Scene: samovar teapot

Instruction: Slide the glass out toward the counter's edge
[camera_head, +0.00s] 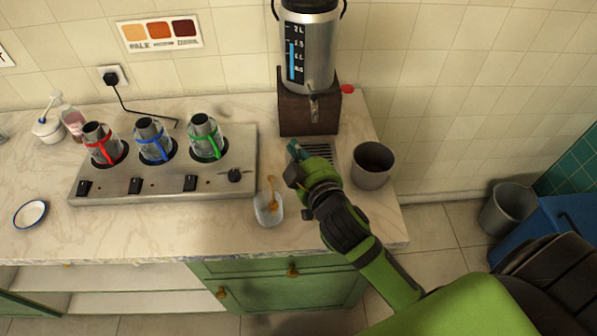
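A clear glass (265,213) stands upright on the counter (150,232), near its front edge and just right of the steel burner panel. An amber spoon-like piece (271,188) sticks up out of it. My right gripper (293,158) is behind and to the right of the glass, in front of the samovar and over the left side of the drip grille (320,151). It appears apart from the glass. Its fingers are small and partly hidden by its own body, so their opening does not show. My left gripper is out of view.
The samovar (307,45) stands on a dark base (308,108) with a tap in front. A grey pot (373,168) stands right of my arm. The burner panel (140,185) holds three glass pots. A saucer (31,213) lies far left. Counter front is clear left of the glass.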

